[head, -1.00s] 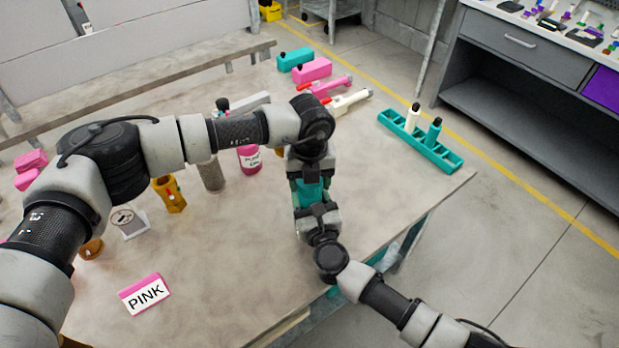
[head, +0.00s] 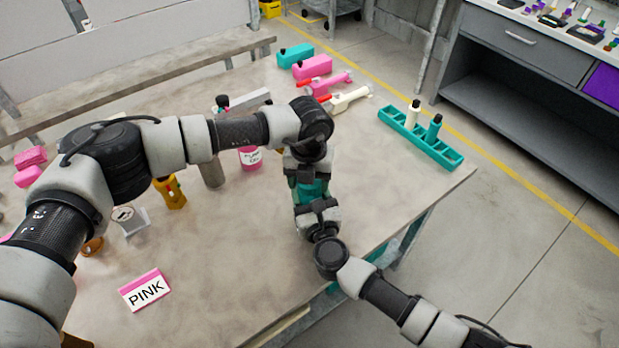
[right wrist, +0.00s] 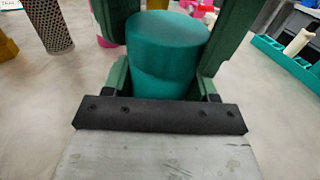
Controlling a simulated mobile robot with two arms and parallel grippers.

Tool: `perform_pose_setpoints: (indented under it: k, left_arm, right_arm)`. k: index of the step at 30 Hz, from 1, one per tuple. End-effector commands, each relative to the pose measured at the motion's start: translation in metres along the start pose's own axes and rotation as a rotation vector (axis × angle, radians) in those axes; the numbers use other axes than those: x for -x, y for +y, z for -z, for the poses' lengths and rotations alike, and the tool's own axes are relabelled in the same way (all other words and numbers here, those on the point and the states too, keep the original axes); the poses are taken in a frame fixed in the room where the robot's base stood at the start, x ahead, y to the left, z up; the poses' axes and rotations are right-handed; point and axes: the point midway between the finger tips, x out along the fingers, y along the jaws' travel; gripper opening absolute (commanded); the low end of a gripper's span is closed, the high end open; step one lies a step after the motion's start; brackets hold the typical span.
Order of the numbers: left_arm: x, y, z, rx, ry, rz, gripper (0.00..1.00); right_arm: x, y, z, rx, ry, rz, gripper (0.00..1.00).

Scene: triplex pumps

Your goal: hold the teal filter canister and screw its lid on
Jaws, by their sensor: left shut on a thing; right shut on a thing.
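The teal filter canister (head: 314,189) stands upright between my two grippers near the table's right front edge. In the right wrist view the canister (right wrist: 168,60) fills the middle, between the dark green fingers of my right gripper (right wrist: 175,55). In the head view my right gripper (head: 315,197) comes in from the front and is shut on the canister's side. My left gripper (head: 307,174) points down from above the canister and is shut. The left fingertips are mostly hidden.
Left of the grippers stand a pink bottle (head: 250,158), a grey cylinder (head: 212,172) and a yellow part (head: 170,192). A teal rack (head: 440,150) is at the right edge. A PINK sign (head: 146,291) stands in front. The table's front middle is clear.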

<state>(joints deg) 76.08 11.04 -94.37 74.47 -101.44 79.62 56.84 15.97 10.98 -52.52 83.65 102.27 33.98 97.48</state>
Motion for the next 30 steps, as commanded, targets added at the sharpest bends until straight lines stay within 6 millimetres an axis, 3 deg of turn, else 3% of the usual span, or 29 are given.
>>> perform_pose_setpoints:
  k: [30]
  left_arm:
    - [-0.0005,0.0039,-0.0097,-2.349,-0.003,-0.002,0.39]
  right_arm:
    - [0.0001,-0.0006,0.0009,0.001,0.002,0.001,0.00]
